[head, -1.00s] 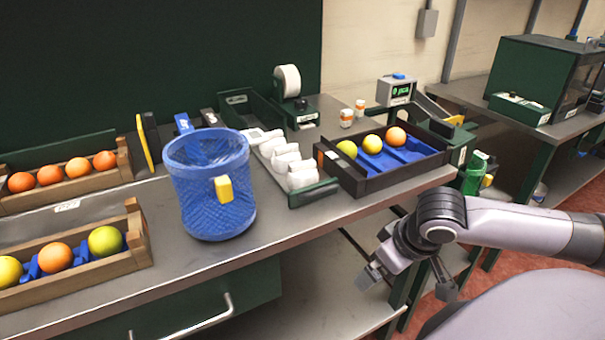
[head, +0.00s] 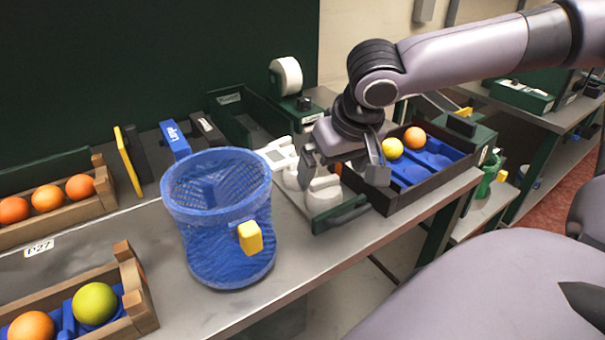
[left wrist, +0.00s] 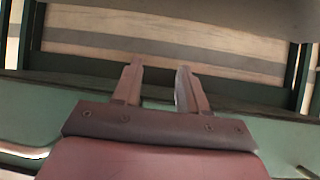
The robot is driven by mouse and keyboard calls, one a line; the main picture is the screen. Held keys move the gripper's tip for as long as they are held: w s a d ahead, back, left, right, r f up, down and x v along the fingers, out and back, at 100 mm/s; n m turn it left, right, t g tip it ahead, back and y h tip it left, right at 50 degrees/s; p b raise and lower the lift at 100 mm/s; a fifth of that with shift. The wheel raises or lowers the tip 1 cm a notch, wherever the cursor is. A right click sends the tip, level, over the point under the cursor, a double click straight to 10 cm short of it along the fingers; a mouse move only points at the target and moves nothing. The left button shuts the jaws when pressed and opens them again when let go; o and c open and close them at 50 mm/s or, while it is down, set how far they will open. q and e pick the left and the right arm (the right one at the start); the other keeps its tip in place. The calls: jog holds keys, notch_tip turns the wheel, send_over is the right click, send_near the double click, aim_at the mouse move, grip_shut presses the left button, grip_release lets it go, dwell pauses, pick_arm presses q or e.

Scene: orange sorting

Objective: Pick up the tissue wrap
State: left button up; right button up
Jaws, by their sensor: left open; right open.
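Several white tissue wraps sit in a row in a narrow tray (head: 340,217) with a green front end. The nearest tissue wrap (head: 323,193) is just below my right gripper (head: 341,177). That gripper is open and points down, its fingers on either side above this wrap. I cannot tell whether they touch it. Another wrap (head: 291,179) shows to its left, and the gripper hides part of the row. My left gripper (left wrist: 158,86) is open and empty in the left wrist view, in front of a green bench frame.
A blue mesh basket (head: 217,240) with a yellow tag stands left of the tray. A dark crate (head: 425,192) with fruit on a blue insert is close on the right. Wooden fruit crates (head: 140,298) stand at the left. A tape dispenser (head: 287,78) is behind.

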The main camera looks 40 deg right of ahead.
aim_at(325, 179)
jog(key=shift+w, duration=0.25)
jog(key=shift+w+f, duration=0.1)
jog(key=shift+f, duration=0.05)
jog(key=shift+x, duration=0.8)
jog(key=shift+b+x, duration=0.4)
jog(key=shift+x, duration=2.05)
jog(key=shift+w+d, duration=0.1)
jog(key=shift+w, duration=0.05)
jog(key=c, duration=1)
